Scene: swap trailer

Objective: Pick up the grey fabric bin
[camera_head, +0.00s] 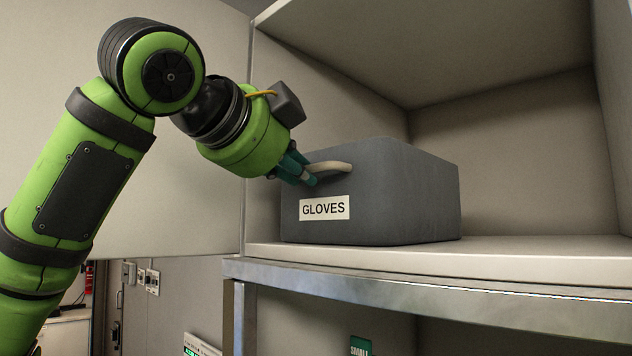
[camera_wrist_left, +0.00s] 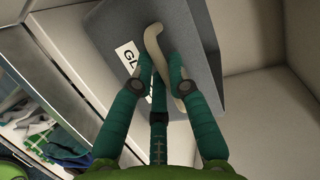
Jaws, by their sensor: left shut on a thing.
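The grey fabric bin (camera_head: 400,195) stands upright on the cupboard shelf, with a white "GLOVES" label (camera_head: 325,208) and a beige handle (camera_head: 330,167) on its front. My left gripper (camera_head: 308,178) comes in from the left and is shut on the handle. In the left wrist view the green fingers of the left gripper (camera_wrist_left: 165,82) close around the beige handle (camera_wrist_left: 153,40), in front of the bin (camera_wrist_left: 200,50). The label is partly hidden there by a finger. My right gripper is in neither view.
The shelf (camera_head: 540,255) has a metal front rail (camera_head: 400,290). The cupboard's side panel is at the left of the bin. The shelf is bare to the right of the bin, and there is open room above it. Folded cloths (camera_wrist_left: 45,130) lie lower down in the left wrist view.

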